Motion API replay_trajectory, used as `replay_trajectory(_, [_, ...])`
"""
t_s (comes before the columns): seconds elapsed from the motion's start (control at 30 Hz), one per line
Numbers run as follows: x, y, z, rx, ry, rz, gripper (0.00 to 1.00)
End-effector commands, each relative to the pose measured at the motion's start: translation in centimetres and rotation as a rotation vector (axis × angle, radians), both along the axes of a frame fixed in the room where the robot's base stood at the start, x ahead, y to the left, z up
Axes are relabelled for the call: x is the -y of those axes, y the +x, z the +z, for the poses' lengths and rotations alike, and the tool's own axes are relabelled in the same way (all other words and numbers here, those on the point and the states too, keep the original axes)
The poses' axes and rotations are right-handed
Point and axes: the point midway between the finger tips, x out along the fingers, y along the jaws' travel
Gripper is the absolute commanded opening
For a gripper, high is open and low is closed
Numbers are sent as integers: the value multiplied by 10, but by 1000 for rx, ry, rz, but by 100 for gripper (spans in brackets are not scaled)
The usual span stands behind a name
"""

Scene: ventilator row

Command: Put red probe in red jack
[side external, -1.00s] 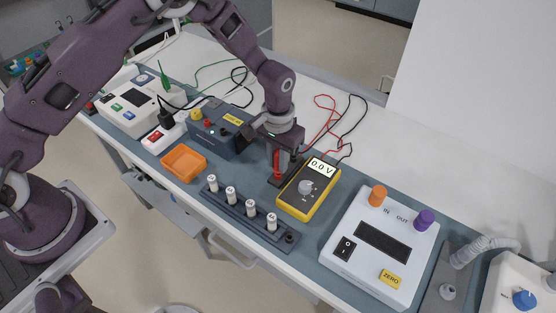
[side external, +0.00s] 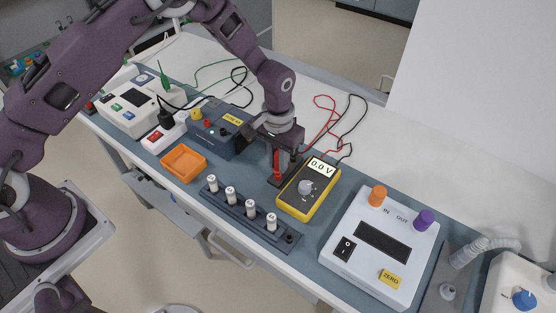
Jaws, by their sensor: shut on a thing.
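The red probe (side external: 277,164) stands upright just left of the yellow multimeter (side external: 309,190), whose display reads 0.0 V. My gripper (side external: 279,150) is shut on the upper part of the red probe, and its fingers partly hide it. A dark holder (side external: 274,182) is at the probe's lower end; I cannot tell whether the tip is inside it. My arm hides part of this box.
An orange tray (side external: 184,163) and a rail with several white cylinders (side external: 252,207) lie in front. A white device (side external: 380,246) with orange and purple ports stands right. Red and black leads (side external: 330,118) curl behind the multimeter.

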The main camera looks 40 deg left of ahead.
Motion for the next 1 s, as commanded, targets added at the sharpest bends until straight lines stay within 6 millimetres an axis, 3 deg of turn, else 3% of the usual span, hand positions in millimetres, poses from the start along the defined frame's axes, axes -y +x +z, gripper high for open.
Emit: replay_trajectory(1.0, [0, 0, 49, 0, 0, 0, 0])
